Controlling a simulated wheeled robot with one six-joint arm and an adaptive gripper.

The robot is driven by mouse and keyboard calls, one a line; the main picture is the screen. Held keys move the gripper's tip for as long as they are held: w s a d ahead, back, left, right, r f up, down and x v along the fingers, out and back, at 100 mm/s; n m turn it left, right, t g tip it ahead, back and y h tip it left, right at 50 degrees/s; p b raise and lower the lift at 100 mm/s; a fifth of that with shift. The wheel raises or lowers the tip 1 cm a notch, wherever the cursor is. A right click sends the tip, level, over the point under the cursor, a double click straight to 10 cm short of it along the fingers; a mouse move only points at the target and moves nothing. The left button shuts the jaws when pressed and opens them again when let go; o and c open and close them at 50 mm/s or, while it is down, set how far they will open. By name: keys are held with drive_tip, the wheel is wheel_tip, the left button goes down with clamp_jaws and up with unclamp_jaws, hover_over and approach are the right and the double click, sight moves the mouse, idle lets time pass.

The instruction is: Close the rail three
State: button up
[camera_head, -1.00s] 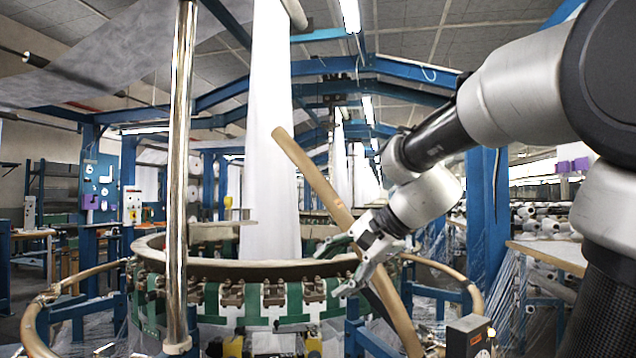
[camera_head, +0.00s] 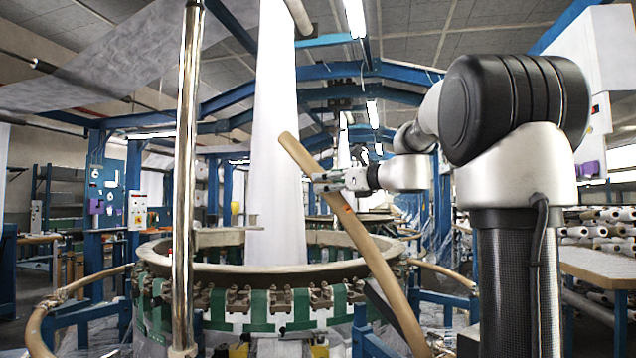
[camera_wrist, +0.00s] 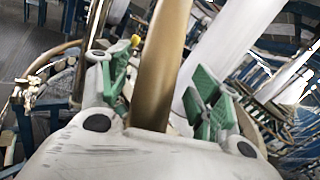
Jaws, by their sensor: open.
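The raised rail, a tan curved bar (camera_head: 362,240), slants from upper left down to lower right in front of the loom ring (camera_head: 250,272). I take it to be rail three; no label shows. My gripper (camera_head: 320,183) is at its upper part, a little below the free end. In the wrist view the rail (camera_wrist: 160,70) runs between the two green-padded fingers of my gripper (camera_wrist: 163,88). The fingers are open, with a gap beside the rail at the right pad. Whether either pad touches it is unclear.
A shiny vertical post (camera_head: 184,180) stands at left. Other tan rails lie low and level at left (camera_head: 85,285) and right (camera_head: 445,270). White fabric (camera_head: 275,150) rises from the ring. A table (camera_head: 600,266) with spools behind it is at right.

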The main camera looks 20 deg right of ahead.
drive_tip(key=x, duration=0.4)
drive_tip(key=c, duration=1.4)
drive_tip(key=shift+a+f, duration=0.1)
clamp_jaws()
